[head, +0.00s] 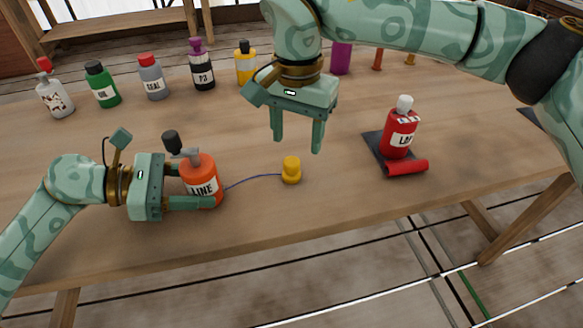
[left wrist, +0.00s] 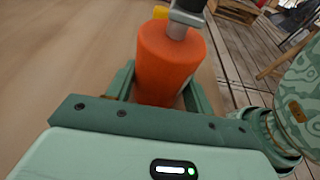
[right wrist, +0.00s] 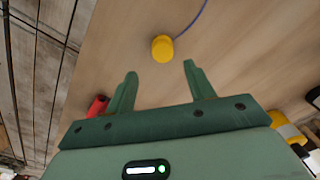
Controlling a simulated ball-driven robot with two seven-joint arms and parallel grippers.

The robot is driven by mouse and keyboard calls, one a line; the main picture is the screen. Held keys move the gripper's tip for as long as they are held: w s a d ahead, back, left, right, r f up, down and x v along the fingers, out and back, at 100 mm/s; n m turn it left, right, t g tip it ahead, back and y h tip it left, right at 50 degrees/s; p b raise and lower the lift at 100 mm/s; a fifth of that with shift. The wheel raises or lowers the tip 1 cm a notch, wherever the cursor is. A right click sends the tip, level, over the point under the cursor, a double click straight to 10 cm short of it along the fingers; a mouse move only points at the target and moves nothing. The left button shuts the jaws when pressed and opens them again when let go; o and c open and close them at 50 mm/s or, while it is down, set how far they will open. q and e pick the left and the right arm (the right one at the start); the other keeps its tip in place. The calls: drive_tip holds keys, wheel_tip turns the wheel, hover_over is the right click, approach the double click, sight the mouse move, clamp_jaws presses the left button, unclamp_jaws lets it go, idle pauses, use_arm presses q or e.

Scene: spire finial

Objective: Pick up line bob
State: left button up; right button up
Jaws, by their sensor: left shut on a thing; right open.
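The line bob (head: 291,171) is a small yellow weight standing on the table, tied by a thin blue line (head: 250,179) to an orange bottle labelled LINE (head: 201,180). My left gripper (head: 195,187) is shut on the orange bottle, which stands upright; the left wrist view shows the bottle (left wrist: 168,62) between the fingers. My right gripper (head: 297,145) is open and empty, above and behind the bob, fingers pointing down. In the right wrist view the bob (right wrist: 162,48) lies ahead, between and beyond the fingertips (right wrist: 160,70).
A red bottle (head: 399,134) stands on a dark mat (head: 372,146) at the right, with a red roll (head: 407,167) before it. Several bottles, including a green one (head: 102,86) and a grey one (head: 152,78), line the table's back. The table (head: 240,228) is bare around the bob.

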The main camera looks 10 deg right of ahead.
sight(291, 161)
drive_tip(key=f, duration=0.3)
drive_tip(key=a+f, duration=0.1)
drive_tip(key=f, duration=0.1)
drive_tip(key=shift+s+f, duration=0.1)
drive_tip(key=shift+f, duration=0.55)
drive_tip(key=c, duration=1)
